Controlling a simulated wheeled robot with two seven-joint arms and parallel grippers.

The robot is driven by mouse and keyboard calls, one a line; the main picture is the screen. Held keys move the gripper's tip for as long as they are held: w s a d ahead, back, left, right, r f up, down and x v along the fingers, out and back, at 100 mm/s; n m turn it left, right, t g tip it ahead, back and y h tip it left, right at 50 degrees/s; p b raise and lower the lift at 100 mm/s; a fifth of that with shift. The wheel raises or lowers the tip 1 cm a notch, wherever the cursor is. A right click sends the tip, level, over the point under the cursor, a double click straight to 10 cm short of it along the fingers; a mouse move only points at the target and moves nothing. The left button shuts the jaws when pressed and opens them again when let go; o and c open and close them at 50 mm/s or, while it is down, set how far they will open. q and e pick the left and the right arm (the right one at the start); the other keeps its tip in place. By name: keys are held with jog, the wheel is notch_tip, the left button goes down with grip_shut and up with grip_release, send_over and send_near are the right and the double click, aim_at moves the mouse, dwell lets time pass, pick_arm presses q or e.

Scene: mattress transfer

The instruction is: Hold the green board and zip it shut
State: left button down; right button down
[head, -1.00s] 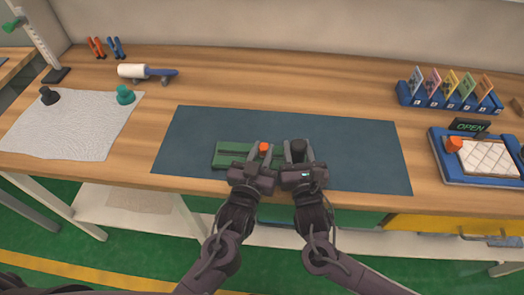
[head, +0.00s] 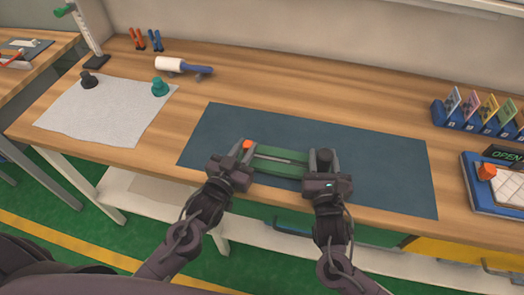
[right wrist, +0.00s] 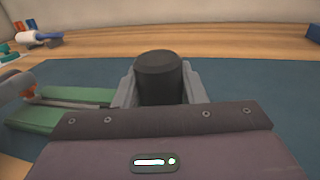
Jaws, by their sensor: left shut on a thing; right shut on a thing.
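The green board (head: 281,159) lies on the dark blue mat, with a pale strip along its length. My left gripper (head: 243,154) is at the board's left end, shut on a small orange tab (head: 247,144). My right gripper (head: 322,168) is at the right end, shut on a dark upright knob (head: 323,156). The right wrist view shows the knob (right wrist: 158,76) upright between the fingers, and the board (right wrist: 48,117) running off to the left. The board's ends are partly hidden by my grippers.
The blue mat (head: 390,175) is bare right of my right gripper. A grey cloth (head: 115,115) with two knobs and a white roller (head: 170,65) are at the left. A card rack (head: 480,118) and a blue tray (head: 475,195) are at the right.

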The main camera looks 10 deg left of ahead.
pick_arm(q)
jog(key=shift+a, duration=0.2)
pick_arm(e)
jog(key=shift+d+r, duration=0.1)
jog(key=shift+d, duration=0.05)
pick_arm(q)
jog(key=c, duration=1.2)
grip_release()
jog(key=shift+d, duration=0.1)
jog(key=shift+s, duration=0.3)
jog(key=s+a, duration=0.2)
jog(key=s, duration=0.9)
jog(key=shift+a, duration=0.2)
pick_arm(e)
jog(key=c, duration=0.8)
grip_release()
jog(key=shift+c, duration=0.2)
